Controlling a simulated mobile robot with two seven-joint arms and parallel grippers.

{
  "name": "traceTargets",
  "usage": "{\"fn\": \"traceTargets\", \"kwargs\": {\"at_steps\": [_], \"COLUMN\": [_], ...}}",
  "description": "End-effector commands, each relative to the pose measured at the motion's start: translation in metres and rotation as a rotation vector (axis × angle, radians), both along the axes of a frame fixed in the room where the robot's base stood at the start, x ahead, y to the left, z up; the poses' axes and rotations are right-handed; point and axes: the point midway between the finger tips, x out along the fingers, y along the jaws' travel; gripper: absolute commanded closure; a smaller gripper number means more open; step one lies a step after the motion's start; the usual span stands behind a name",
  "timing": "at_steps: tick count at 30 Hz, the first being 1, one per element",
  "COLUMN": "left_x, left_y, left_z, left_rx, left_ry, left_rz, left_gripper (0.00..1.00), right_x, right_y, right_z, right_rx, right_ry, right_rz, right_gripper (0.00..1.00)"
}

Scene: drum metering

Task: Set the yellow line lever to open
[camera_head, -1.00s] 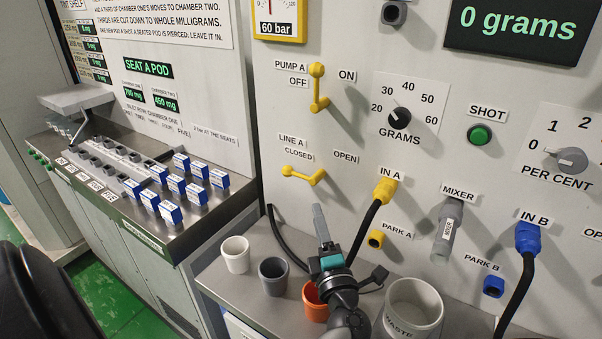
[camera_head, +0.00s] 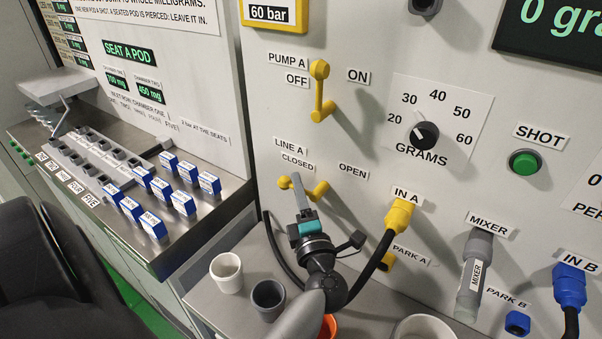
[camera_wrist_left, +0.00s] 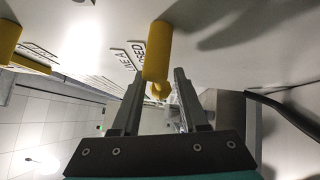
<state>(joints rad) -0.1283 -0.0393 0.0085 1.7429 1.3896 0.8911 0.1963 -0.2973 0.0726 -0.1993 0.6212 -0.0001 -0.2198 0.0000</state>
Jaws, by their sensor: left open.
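The yellow line lever (camera_head: 317,190) is on the white panel under the LINE A label, its handle end toward the CLOSED side. My left gripper (camera_head: 300,190) is in front of the lever and covers its middle. In the left wrist view, a yellow lever part (camera_wrist_left: 158,52) stands between the two open fingers (camera_wrist_left: 155,90) near their tips. I cannot tell whether a finger touches it. My right gripper is not in view.
The yellow pump lever (camera_head: 321,90) is above. The yellow IN A hose plug (camera_head: 399,215) is to the right. A white cup (camera_head: 226,272), a grey cup (camera_head: 268,298) and an orange cup (camera_head: 328,327) stand on the ledge below. Blue-and-white pods (camera_head: 160,188) sit on the left counter.

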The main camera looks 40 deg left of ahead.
Motion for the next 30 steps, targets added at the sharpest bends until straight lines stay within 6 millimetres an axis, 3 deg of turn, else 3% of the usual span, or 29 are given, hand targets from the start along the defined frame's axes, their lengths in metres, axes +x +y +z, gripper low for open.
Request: {"fn": "traceTargets", "kwargs": {"at_steps": [13, 24, 30], "left_x": [-0.0023, -0.0022, -0.0021], "left_y": [0.0035, 0.0034, 0.0033], "left_z": [0.0013, 0.0015, 0.0016], "left_rx": [0.0, 0.0, 0.0], "left_ry": [0.001, 0.0, 0.0], "left_rz": [0.001, 0.001, 0.001], "left_gripper": [0.57, 0.98, 1.0], "right_x": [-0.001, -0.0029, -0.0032], "right_y": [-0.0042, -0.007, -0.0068], "right_z": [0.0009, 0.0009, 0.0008], "right_rx": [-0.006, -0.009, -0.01], "right_ry": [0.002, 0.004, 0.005], "right_rz": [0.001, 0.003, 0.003], "right_gripper": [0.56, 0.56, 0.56]}}
